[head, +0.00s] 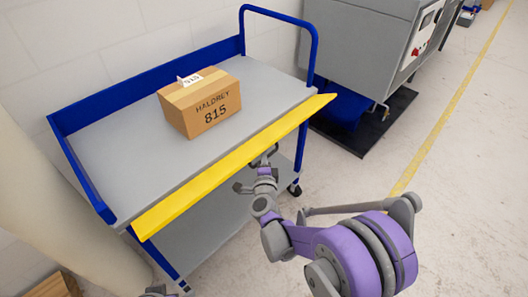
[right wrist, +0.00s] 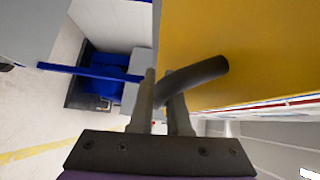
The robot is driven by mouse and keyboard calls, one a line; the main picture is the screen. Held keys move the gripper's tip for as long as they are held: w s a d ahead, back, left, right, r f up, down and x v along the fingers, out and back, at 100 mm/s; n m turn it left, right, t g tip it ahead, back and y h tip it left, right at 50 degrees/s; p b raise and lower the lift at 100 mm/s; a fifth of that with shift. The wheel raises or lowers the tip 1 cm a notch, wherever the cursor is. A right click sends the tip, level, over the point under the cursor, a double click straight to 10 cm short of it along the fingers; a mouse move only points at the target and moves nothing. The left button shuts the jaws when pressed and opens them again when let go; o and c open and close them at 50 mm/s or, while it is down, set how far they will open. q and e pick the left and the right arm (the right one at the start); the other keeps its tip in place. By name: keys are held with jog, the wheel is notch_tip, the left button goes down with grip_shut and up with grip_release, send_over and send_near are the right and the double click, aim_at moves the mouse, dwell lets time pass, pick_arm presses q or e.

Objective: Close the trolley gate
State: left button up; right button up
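The trolley (head: 110,165) has a grey deck, blue end rails and a lower shelf. Its yellow gate (head: 215,177) runs along the near long side and leans outward from the deck edge. The gate also fills the upper right of the right wrist view (right wrist: 260,50). A dark curved handle (right wrist: 205,73) stands out from it. My right gripper (head: 262,164) is at the gate's outer side near its middle. In the right wrist view its fingers (right wrist: 163,103) lie close on both sides of the handle. My left gripper (head: 156,291) barely shows at the bottom edge, its fingers unclear.
A cardboard box (head: 202,103) marked "HALDREY 815" sits on the deck, back from the gate. A grey machine (head: 360,45) on a dark base stands to the right of the trolley. A pale column (head: 60,210) is at the left. The floor at right is open.

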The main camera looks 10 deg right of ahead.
jog(key=s, duration=0.1)
jog(key=s+r, duration=0.1)
jog(key=s+a, duration=0.1)
jog(key=shift+s+r, duration=0.3)
pick_arm(q)
jog(key=shift+s+a+r, duration=0.1)
jog(key=shift+s+r, duration=0.1)
jog(key=shift+s, duration=0.2)
pick_arm(e)
jog(key=s+a+r, duration=0.1)
jog(key=s, duration=0.7)
jog(key=shift+s+a+r, duration=0.2)
jog(key=shift+r, duration=0.1)
pick_arm(q)
jog(key=shift+f, duration=0.1)
pick_arm(e)
jog(key=s+a, duration=0.1)
jog(key=s, duration=0.9)
jog(key=shift+s+a+r, duration=0.25)
jog(key=shift+s+a, duration=0.05)
jog(key=shift+s, duration=0.05)
